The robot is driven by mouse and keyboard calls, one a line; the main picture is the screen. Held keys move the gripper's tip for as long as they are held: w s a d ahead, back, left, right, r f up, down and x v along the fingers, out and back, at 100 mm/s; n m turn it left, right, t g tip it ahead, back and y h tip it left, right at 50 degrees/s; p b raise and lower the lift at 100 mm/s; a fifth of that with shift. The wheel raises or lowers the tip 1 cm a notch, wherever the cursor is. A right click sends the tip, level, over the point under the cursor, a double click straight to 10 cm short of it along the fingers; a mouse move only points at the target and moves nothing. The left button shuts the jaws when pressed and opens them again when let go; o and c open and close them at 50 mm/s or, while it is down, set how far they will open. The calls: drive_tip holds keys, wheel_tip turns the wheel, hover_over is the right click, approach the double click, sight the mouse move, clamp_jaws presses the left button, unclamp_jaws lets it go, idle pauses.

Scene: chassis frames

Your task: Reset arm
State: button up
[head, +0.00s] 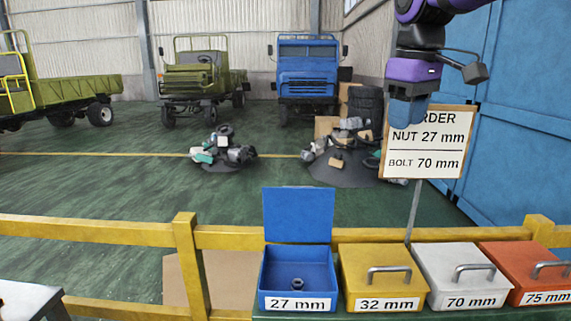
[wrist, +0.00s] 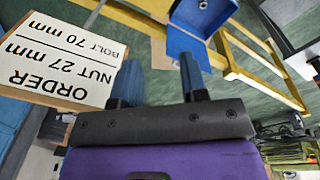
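My gripper (head: 406,112) hangs from my purple arm at the upper right of the head view, in front of the order sign. In the wrist view its two blue fingers (wrist: 160,82) stand apart with nothing between them. The order sign (head: 430,162) reads "NUT 27 mm, BOLT 70 mm". It also shows upside down in the wrist view (wrist: 58,60). The blue 27 mm box (head: 298,270) has its lid (head: 297,214) raised, and a dark nut (head: 297,284) lies inside. My gripper is apart from the boxes.
The yellow 32 mm box (head: 380,272), white 70 mm box (head: 445,268) and orange 75 mm box (head: 530,262) are closed. A yellow railing (head: 110,232) runs behind them. Scrap piles (head: 222,152) and parked trucks (head: 306,78) stand beyond. Blue panels (head: 515,110) rise at right.

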drive_tip(key=s+d+f+m+t, duration=0.2)
drive_tip(key=s+d+f+m, duration=0.1)
drive_tip(key=s, duration=0.7)
drive_tip(key=s+d+f+m+t, duration=0.2)
drive_tip(key=s+d+f+m, duration=0.2)
drive_tip(key=s, duration=0.7)
wheel_tip(320, 180, down, 3)
drive_tip(key=shift+d+f, duration=0.1)
drive_tip(key=shift+d, duration=0.95)
